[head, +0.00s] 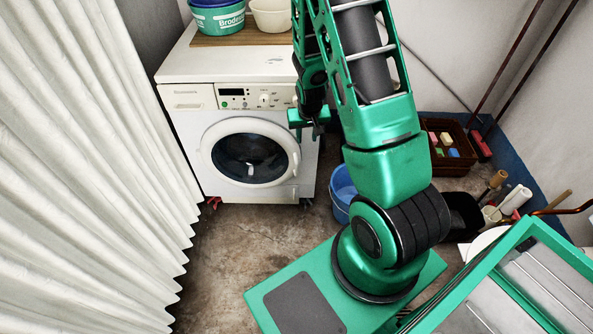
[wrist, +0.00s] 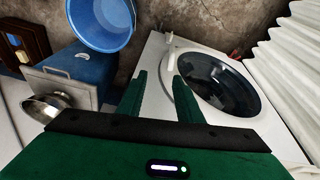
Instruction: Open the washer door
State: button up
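The white washer (head: 185,125) stands against the back wall with its control panel at the top. Its round door (head: 210,150), a white ring around dark glass, looks closed against the front. A pale handle (head: 295,165) shows at the ring's right edge. My gripper (head: 306,124) is in front of the washer's upper right, partly hidden by my arm. In the wrist view my gripper (wrist: 159,76) has its two green fingers apart with nothing held. The washer door (wrist: 218,85) is to their right there, and one finger overlaps its ring. I cannot tell whether it touches.
A white pleated curtain (head: 85,170) closes off the left. A blue bucket (head: 342,188) stands right of the washer. A brown crate (head: 447,160) and several bottles are farther right. Tubs (head: 218,18) sit on the washer top. The floor (head: 235,240) before the door is clear.

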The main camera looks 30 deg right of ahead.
jog(key=t, duration=0.1)
send_near(297, 168)
jog(key=f, duration=0.1)
jog(key=x, duration=1)
jog(key=shift+w+d+f, duration=0.1)
jog(key=shift+w+f, duration=0.2)
jog(key=shift+w, duration=0.05)
